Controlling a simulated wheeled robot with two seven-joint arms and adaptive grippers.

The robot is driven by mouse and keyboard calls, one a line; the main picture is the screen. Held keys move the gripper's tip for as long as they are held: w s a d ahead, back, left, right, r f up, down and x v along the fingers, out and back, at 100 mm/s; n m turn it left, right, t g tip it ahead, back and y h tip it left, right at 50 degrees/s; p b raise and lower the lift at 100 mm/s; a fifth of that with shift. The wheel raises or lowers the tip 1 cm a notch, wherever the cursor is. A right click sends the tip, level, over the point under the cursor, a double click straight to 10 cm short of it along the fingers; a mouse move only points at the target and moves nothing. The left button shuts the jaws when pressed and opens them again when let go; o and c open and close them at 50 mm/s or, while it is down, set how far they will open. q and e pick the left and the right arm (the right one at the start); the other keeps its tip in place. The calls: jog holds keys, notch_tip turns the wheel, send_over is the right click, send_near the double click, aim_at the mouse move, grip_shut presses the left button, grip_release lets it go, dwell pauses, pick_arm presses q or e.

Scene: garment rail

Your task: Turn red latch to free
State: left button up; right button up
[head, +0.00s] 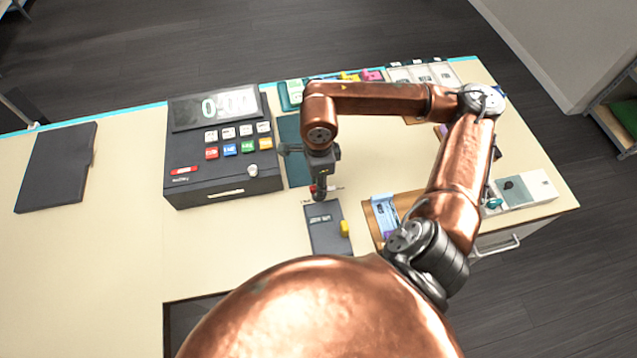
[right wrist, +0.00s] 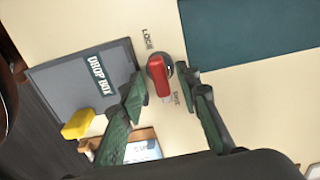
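The red latch (right wrist: 158,76) is a short red bar on a dark round base, set on the cream counter beside the drop box. In the right wrist view it lies between the fingertips of my right gripper (right wrist: 164,82), which is open with a gap on each side of the latch. A LOCK label (right wrist: 147,39) is above the latch, and a small, partly unreadable label (right wrist: 176,98) is below it. In the head view my right gripper (head: 319,190) points down at the latch and mostly hides it. My left gripper is not in view.
The dark drop box (head: 322,222) with a yellow block (head: 344,228) stands close in front of the latch. A black cash register (head: 222,150) stands to the left. A dark teal mat (head: 293,150) lies behind. The counter's left part is mostly clear.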

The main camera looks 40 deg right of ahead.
notch_tip(320, 180, up, 12)
dwell(0.4)
jog(key=shift+f, duration=0.1)
dwell(0.3)
